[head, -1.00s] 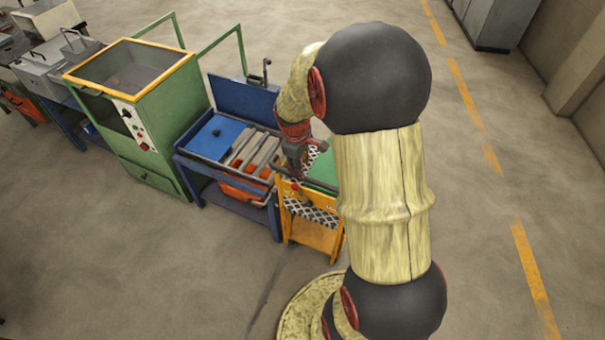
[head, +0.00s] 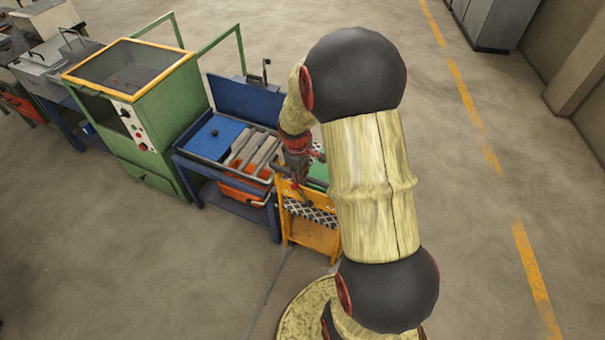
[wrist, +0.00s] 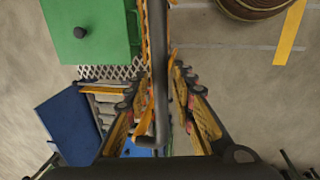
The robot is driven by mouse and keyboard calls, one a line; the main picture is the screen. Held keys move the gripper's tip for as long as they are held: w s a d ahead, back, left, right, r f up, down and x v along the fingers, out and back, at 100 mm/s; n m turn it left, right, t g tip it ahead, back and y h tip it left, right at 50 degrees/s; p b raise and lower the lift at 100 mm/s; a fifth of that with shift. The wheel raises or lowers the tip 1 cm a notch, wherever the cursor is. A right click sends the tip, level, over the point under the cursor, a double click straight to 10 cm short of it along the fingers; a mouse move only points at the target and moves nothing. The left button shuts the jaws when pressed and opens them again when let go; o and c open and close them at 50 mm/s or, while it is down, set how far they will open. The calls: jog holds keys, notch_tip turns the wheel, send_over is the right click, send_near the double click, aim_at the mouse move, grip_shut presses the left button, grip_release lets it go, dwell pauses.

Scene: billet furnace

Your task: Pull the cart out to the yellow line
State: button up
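The cart (head: 311,236) has a yellow-orange frame, a checkered plate and a green top part. It stands against the right end of the blue bench, partly hidden behind my arm. In the wrist view, its dark handle bar (wrist: 159,55) runs between the two fingers of my gripper (wrist: 162,85). The fingers stand apart on either side of the bar; I cannot tell whether they touch it. In the head view, my gripper (head: 300,181) points down at the cart's upper edge. The yellow dashed line (head: 536,275) lies on the floor to the right, and also shows in the wrist view (wrist: 290,32).
The blue bench (head: 240,205) with billets and an orange bin is left of the cart. A green furnace cabinet (head: 150,120) stands farther left. A grey cabinet (head: 497,22) is at the back right.

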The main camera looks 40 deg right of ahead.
grip_shut()
dwell(0.6)
